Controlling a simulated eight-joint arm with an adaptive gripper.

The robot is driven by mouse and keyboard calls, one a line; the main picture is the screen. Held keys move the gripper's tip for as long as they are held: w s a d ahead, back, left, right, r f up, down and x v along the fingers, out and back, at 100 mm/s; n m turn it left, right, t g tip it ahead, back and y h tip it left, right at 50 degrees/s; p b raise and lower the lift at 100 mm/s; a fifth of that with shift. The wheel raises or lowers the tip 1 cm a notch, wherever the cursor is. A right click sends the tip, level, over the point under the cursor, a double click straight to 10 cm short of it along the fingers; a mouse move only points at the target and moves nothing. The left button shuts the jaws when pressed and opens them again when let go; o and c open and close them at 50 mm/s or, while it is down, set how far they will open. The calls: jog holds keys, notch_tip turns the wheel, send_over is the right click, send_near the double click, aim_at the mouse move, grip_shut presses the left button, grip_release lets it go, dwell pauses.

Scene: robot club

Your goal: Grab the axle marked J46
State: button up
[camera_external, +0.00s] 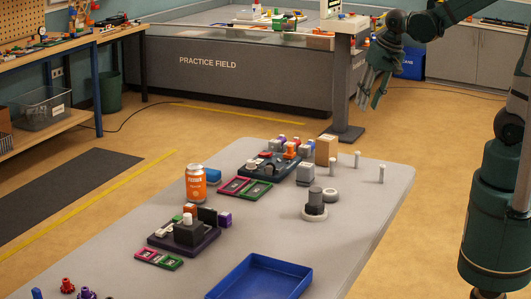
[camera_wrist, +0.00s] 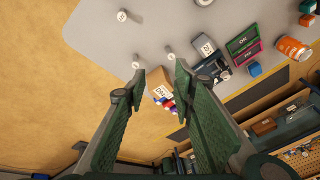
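Three slim pale axles stand upright and apart at the table's far right end: the left one (camera_external: 332,167), the middle one (camera_external: 357,160) and the right one (camera_external: 381,174). The wrist view shows them from above as the one by the box (camera_wrist: 170,56), one left of it (camera_wrist: 136,64) and one at the upper left (camera_wrist: 122,16). Marks on their tops are too small to read, so I cannot tell which is J46. My gripper (camera_external: 371,102) is open and empty, high above and beyond the table's far edge; its fingers (camera_wrist: 157,84) spread apart in the wrist view.
A cardboard box (camera_external: 326,149) stands close to the left axle. Trays with parts, an orange can (camera_external: 195,183) and a blue tray (camera_external: 250,291) lie nearer. The right table edge is clear.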

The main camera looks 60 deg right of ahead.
jog(key=w+d+f+m+g, duration=0.2)
jog(key=w+d+f+m, duration=0.25)
jog(key=f, duration=0.35)
jog(key=m+g+b, duration=0.1)
jog(key=m, duration=0.3)
send_over(357, 152)
jog(key=shift+y, duration=0.3)
notch_tip(357, 152, down, 9)
jog(key=shift+s+f, duration=0.1)
jog(key=shift+s, duration=0.05)
jog(key=shift+d+f+m+g, duration=0.25)
jog(key=shift+d+f+g, duration=0.05)
jog(key=shift+f, duration=0.25)
jog(key=shift+f+b, duration=0.3)
jog(key=shift+f, duration=1)
jog(key=shift+f, duration=0.1)
jog(key=shift+a+f+b, duration=0.1)
jog(key=shift+f+b, duration=0.5)
jog(key=shift+f, duration=1.9)
